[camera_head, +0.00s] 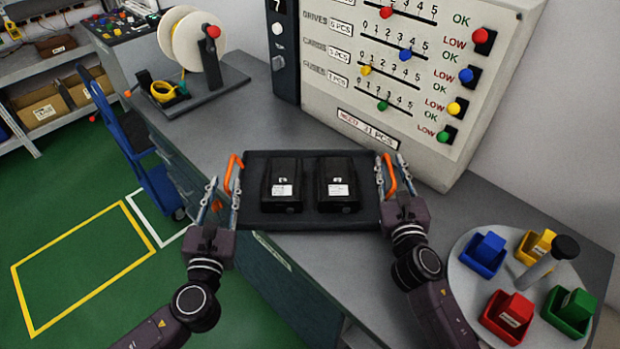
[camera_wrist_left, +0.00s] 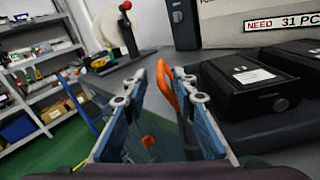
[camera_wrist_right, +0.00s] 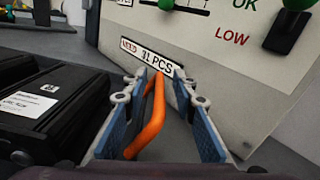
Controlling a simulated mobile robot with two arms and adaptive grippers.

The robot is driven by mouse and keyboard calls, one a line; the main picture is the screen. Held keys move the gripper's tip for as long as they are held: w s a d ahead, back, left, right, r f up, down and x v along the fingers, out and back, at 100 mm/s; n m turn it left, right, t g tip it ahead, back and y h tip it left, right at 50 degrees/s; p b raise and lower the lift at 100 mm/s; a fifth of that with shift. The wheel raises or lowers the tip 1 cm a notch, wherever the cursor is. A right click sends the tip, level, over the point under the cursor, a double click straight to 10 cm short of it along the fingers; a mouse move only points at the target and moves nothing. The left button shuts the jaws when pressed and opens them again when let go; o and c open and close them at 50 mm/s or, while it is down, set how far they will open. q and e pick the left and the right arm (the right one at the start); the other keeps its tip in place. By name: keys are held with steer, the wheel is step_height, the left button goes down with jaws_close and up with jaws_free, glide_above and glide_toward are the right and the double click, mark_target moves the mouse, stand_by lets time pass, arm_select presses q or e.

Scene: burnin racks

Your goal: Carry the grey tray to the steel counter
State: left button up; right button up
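The dark grey tray (camera_head: 310,222) lies level over the grey counter (camera_head: 222,125), its front edge near the counter's front edge. It carries two black boxes (camera_head: 282,184) (camera_head: 337,184) with white labels side by side. An orange handle stands at each end, left (camera_head: 231,172) and right (camera_head: 391,176). My left gripper (camera_head: 225,176) is open, with the left handle (camera_wrist_left: 168,85) between its fingers, nearer the right finger. My right gripper (camera_head: 391,163) is open around the right handle (camera_wrist_right: 150,120), with gaps visible on both sides.
A panel with coloured sliders (camera_head: 400,90) stands behind the tray. A round turntable (camera_head: 470,290) with coloured bins is at right. A cable spool (camera_head: 198,40) stands at back left. A blue trolley (camera_head: 140,150) and green floor with a yellow outline (camera_head: 80,262) are at left.

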arm_select(q)
steer(key=s, duration=0.4)
steer(key=shift+s, duration=0.35)
arm_select(e)
steer(key=shift+s, duration=0.2)
arm_select(q)
steer(key=shift+s, duration=0.15)
arm_select(e)
steer(key=s, duration=1.1)
steer(key=shift+s+d, duration=0.1)
steer(key=shift+s, duration=0.25)
steer(key=shift+f, duration=0.1)
